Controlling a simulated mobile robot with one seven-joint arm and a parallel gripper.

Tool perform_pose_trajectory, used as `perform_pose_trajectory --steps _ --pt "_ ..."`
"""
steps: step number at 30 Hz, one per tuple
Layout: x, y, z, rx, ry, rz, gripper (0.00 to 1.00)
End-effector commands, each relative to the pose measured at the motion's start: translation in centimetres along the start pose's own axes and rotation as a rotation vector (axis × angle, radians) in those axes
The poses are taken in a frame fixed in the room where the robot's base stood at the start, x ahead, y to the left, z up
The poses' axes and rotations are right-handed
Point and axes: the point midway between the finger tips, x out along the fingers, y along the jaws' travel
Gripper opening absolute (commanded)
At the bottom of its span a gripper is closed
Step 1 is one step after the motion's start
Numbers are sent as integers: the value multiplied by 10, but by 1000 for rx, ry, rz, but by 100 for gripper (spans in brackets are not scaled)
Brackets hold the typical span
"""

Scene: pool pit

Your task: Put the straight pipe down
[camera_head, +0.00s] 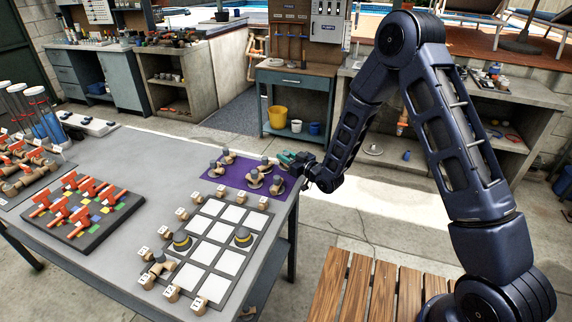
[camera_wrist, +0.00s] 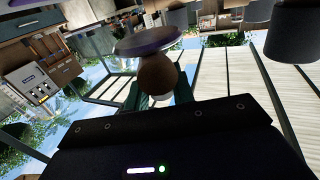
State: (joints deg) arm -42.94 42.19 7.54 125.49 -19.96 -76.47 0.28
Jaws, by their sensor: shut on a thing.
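My gripper (camera_head: 290,159) is at the right edge of the purple mat (camera_head: 213,175), low over the table's far right corner. In the wrist view its teal fingers (camera_wrist: 157,92) are shut on a brown, rounded piece, taken as the straight pipe (camera_wrist: 157,73). A wide grey disc with a purple tint (camera_wrist: 147,41) is at the far end of this piece. In the head view, the held piece is hard to tell from the pieces beside it, and I cannot tell whether it touches the mat. Several tan pipe pieces with grey discs (camera_head: 255,180) stand on the mat.
A board of white squares (camera_head: 204,254) lies in front of the mat, with tan numbered blocks along its edges and two yellow-ringed pieces on it. A dark tray of orange-handled valves (camera_head: 102,225) is at left. The table's middle (camera_head: 135,172) is clear. A wooden bench (camera_head: 360,290) stands at right.

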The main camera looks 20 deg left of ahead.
Motion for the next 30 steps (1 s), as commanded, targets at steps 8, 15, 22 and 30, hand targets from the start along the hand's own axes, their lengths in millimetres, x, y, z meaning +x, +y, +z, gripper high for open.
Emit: perform_pose_trajectory --steps 8,15,22,30 --pt "0 0 -64 -3 5 1 0" --pt "0 -1 -113 -3 5 1 0" --pt "0 -2 -144 -1 3 0 0" --pt "0 -2 -158 -1 2 1 0"
